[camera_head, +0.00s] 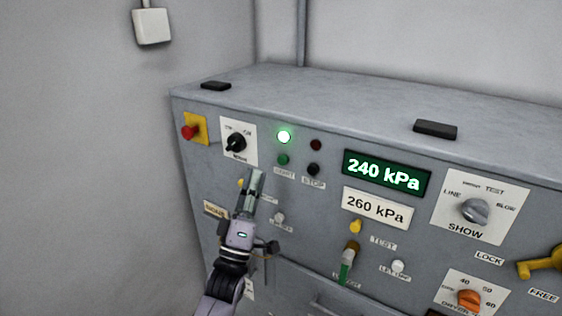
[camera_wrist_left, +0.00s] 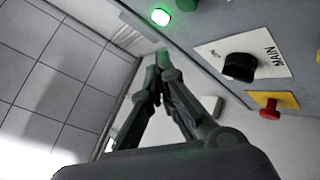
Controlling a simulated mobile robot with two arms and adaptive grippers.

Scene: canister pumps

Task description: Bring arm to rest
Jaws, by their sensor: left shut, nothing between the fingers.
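My left gripper (camera_head: 256,177) is in front of the left part of the grey control panel (camera_head: 325,235), pointing up, with its fingers closed and nothing between them. In the left wrist view its fingertips (camera_wrist_left: 160,62) meet near the panel, close to the lit green lamp (camera_wrist_left: 160,17). I cannot tell whether they touch the panel. The arm covers part of the panel's lower left controls. My right gripper is not in view.
Around the gripper are the black MAIN knob (camera_head: 236,143), a red button on yellow (camera_head: 190,131), the green START button (camera_head: 283,159) and the black STOP button (camera_head: 313,169). A display (camera_head: 386,173) reads 240 kPa; a plate (camera_head: 377,208) reads 260 kPa. Left of the panel is open.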

